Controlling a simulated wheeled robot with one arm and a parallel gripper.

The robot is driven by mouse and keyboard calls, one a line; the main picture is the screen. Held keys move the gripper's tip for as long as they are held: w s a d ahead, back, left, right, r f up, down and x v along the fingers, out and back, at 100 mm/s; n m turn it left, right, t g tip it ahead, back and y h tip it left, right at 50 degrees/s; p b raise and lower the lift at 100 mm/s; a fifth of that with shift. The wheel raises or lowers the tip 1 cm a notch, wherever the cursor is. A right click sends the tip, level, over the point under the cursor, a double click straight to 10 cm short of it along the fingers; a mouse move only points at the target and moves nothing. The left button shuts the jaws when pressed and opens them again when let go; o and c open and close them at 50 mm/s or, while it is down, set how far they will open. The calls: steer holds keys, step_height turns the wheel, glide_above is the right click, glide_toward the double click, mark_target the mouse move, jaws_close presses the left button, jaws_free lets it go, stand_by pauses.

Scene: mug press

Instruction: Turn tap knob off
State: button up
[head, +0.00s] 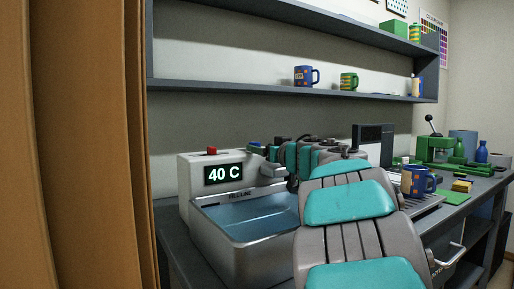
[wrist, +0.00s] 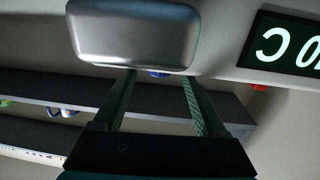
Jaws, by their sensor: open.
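A white water unit (head: 190,195) shows 40 C on its display (head: 223,174), with a red button or cap (head: 211,151) on top. A grey rounded tap part (head: 272,170) sticks out at its right side, above a metal basin (head: 250,256) of water. In the wrist view, the picture is upside down, and the grey tap part (wrist: 133,35) lies just beyond my gripper (wrist: 158,76). My gripper's two dark green fingers are apart with nothing between them. I cannot tell whether they touch the tap part. In the head view my arm hides part of this area.
A blue and orange mug (head: 417,181) stands on the counter right of my arm. A green press (head: 440,150) and a blue bottle (head: 482,152) stand farther right. A shelf (head: 260,88) with mugs runs above. A brown panel (head: 85,150) fills the left side.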

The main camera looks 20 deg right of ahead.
steer(key=shift+w+a+f, duration=0.1)
steer(key=shift+w, duration=1.1)
steer(key=shift+w+a, duration=0.15)
steer(key=shift+w, duration=0.6)
jaws_close()
